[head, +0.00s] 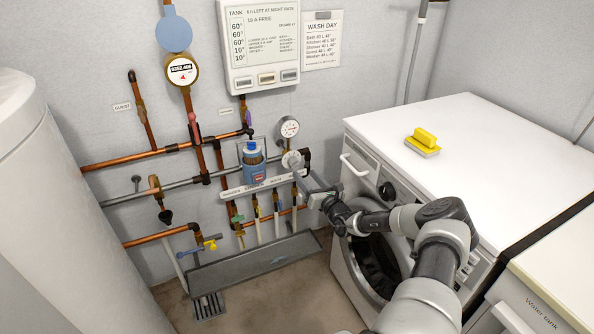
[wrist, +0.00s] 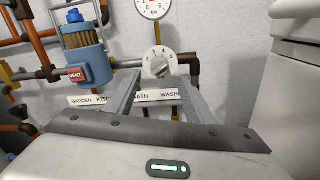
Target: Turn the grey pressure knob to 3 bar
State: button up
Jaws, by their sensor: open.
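The grey pressure knob (head: 292,159) sits on the pipework below a round pressure gauge (head: 288,127). In the wrist view the knob (wrist: 158,66) shows a pale dial with the figures 2, 3, 4 and 5 around its upper edge; which figure it points to is too small to tell. The gauge (wrist: 152,8) is cut off at the top there. My gripper (head: 302,180) is open and empty, close in front of the knob. In the wrist view its fingers (wrist: 160,77) are spread to the left and right, with the knob showing between and just beyond their tips.
A blue-capped filter (head: 253,165) marked VENT stands left of the knob. A labelled strip (head: 258,187) with several valves runs below. The washing machine (head: 440,150), with a yellow brush (head: 425,138) on top, is at the right. A white tank (head: 40,200) fills the left edge.

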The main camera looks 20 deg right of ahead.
aim_at(296, 165)
jog(key=w, duration=0.2)
jog(key=w+b, duration=0.1)
jog(key=w, duration=0.1)
jog(key=w+b, duration=0.1)
jog(key=w, duration=0.1)
jog(key=shift+w+a+f, duration=0.15)
jog(key=shift+a, duration=0.15)
jog(key=shift+w, duration=0.7)
jog(key=c, duration=1.1)
